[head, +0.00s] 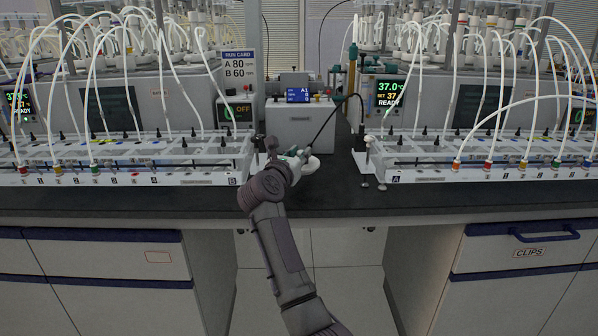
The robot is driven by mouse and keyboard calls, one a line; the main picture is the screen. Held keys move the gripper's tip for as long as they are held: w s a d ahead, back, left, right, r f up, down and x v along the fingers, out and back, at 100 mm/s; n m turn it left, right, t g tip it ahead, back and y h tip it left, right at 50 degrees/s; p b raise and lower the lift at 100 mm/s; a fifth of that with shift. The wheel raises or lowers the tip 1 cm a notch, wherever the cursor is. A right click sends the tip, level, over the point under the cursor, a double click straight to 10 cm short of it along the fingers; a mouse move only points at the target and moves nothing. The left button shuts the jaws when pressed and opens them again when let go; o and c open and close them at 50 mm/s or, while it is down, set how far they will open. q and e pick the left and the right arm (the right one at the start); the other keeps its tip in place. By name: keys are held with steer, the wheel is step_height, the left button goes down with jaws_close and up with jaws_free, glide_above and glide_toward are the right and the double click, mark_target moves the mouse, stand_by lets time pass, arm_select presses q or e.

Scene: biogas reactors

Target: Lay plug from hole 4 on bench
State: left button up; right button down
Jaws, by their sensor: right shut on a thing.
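My right gripper (300,157) is over the dark bench top (325,195), in the gap between the two racks. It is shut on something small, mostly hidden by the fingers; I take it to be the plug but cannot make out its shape. A white rounded piece shows at the gripper's right side. The left rack (205,179), marked B, carries a row of numbered positions, several with coloured fittings. The right rack (425,178), marked A, has several coloured fittings with white tubes. My left gripper is not in view.
A white analyser box (300,120) stands behind the gripper. A thin black hose (330,118) arches from near the gripper up and right. A small stand (364,160) is beside rack A. Free bench top lies in front of the racks.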

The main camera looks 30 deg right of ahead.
step_height(320, 180, down, 4)
steer(key=shift+r+b, duration=0.2)
steer(key=shift+b, duration=0.15)
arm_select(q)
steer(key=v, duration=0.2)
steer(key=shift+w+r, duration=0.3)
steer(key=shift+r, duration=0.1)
arm_select(e)
steer(key=shift+f, duration=0.2)
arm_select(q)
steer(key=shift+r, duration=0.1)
arm_select(e)
steer(key=c, duration=1.4)
jaws_free()
steer(key=shift+f, duration=0.15)
steer(key=o, duration=0.4)
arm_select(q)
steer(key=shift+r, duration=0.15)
arm_select(e)
steer(key=shift+o, duration=0.2)
